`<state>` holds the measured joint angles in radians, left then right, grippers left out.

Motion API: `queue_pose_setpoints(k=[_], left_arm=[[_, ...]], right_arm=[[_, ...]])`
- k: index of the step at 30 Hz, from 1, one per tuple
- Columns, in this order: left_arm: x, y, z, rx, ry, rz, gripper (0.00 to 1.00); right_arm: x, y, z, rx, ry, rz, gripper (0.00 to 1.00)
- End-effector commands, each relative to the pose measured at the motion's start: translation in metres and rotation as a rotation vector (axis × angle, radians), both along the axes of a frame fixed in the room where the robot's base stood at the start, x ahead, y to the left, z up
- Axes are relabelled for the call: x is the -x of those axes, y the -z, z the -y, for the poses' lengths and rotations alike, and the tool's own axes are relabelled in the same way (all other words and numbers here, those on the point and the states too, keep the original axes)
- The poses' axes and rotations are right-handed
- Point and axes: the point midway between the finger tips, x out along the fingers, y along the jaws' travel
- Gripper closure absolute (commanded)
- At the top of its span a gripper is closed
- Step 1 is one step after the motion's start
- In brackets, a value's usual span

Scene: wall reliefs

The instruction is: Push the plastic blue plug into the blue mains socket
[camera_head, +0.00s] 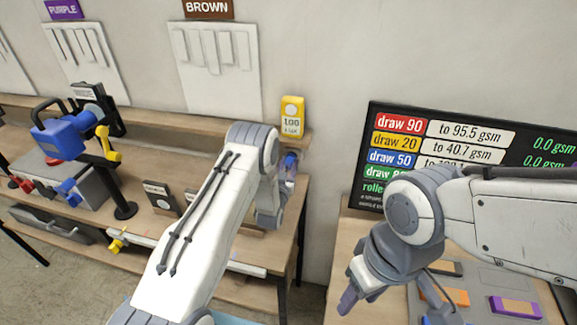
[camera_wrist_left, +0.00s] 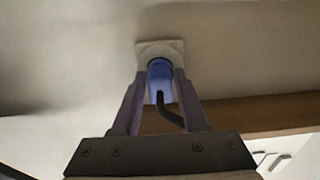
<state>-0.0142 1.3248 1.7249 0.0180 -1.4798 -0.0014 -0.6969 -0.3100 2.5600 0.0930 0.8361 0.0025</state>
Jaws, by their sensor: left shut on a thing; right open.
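My left gripper (camera_wrist_left: 155,92) is shut on the blue plug (camera_wrist_left: 158,78), a rounded blue body with a dark cable hanging from its near end. The plug points at a pale square plate (camera_wrist_left: 142,49) on the wall, and its front end overlaps the plate. The front of the plug hides the plate's middle, so I cannot tell how deep it sits or see a blue socket face. In the head view my left gripper (camera_head: 291,162) is at the wall, partly hidden by my arm. My right gripper (camera_head: 349,299) is open at the lower right.
A yellow-labelled block (camera_head: 292,116) stands at the back of the wooden bench. A blue crank device (camera_head: 68,133) is at the left. A dark display board (camera_head: 470,145) stands at the right. Colored pads (camera_head: 515,306) lie on the right-hand table.

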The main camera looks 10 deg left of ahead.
Motion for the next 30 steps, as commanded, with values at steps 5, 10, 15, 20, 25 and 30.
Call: queue_pose_setpoints(k=[5, 10, 15, 20, 25, 30], left_arm=[[-0.003, 0.000, 0.000, 0.000, 0.000, 0.001, 1.00], [-0.006, 0.000, 0.000, 0.000, 0.000, 0.001, 1.00], [-0.009, 0.000, 0.000, 0.000, 0.000, 0.002, 1.00], [-0.011, 0.000, 0.000, 0.000, 0.000, 0.002, 1.00], [-0.014, 0.000, 0.000, 0.000, 0.000, 0.001, 1.00], [-0.014, -0.001, 0.000, 0.000, 0.000, 0.000, 0.22]], right_arm=[[0.000, 0.003, 0.000, 0.000, 0.000, 0.000, 0.50], [0.000, 0.005, 0.000, 0.000, 0.000, 0.000, 0.50], [0.000, 0.007, 0.000, 0.000, 0.000, 0.000, 0.50], [0.000, 0.009, 0.000, 0.000, 0.000, 0.000, 0.50], [0.000, 0.011, 0.000, 0.000, 0.000, 0.000, 0.50], [0.000, 0.010, 0.000, 0.000, 0.000, 0.000, 0.50]])
